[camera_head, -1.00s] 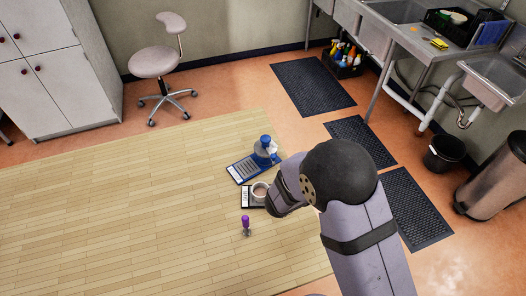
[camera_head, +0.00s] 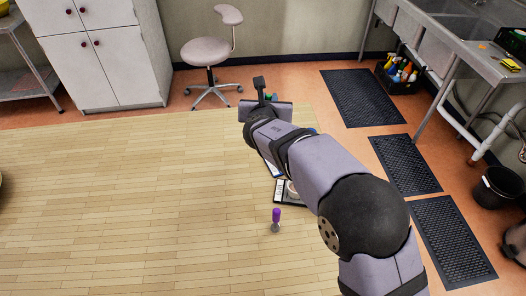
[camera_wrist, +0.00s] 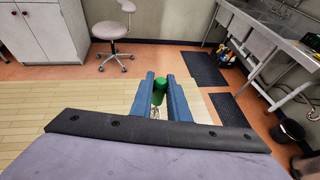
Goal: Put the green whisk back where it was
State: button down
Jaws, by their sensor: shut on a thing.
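In the wrist view, the green whisk (camera_wrist: 160,86) is between the two blue fingers of my gripper (camera_wrist: 161,77), which is shut on it. Its green grip shows between the fingertips and pale wires show below it. The whisk is held up, with the wooden floor area behind it.
A cup (camera_head: 291,190) on a dark tray (camera_head: 281,198) is partly behind my arm. A stool (camera_head: 207,54) and a white cabinet (camera_head: 105,60) stand at the back. The left wooden area looks clear.

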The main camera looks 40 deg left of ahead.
jog(key=shift+n+y, duration=0.3)
jog(key=shift+s+a+f, duration=0.1)
jog(key=shift+a+f, duration=0.15)
jog(key=shift+f, duration=1.45)
jog(key=shift+s+a+f, duration=0.15)
jog(key=shift+a+f, duration=0.15)
jog(key=shift+f, duration=1.4)
jog(key=shift+s+a+f, duration=0.1)
jog(key=shift+a+f, duration=0.15)
jog(key=shift+f, duration=1.45)
jog(key=shift+f+b, duration=0.1)
jog(key=shift+b, duration=0.35)
jog(key=c, duration=1.7)
grip_release()
jog(key=shift+g, duration=0.3)
jog(key=b+v, duration=0.3)
jog(key=v, duration=0.9)
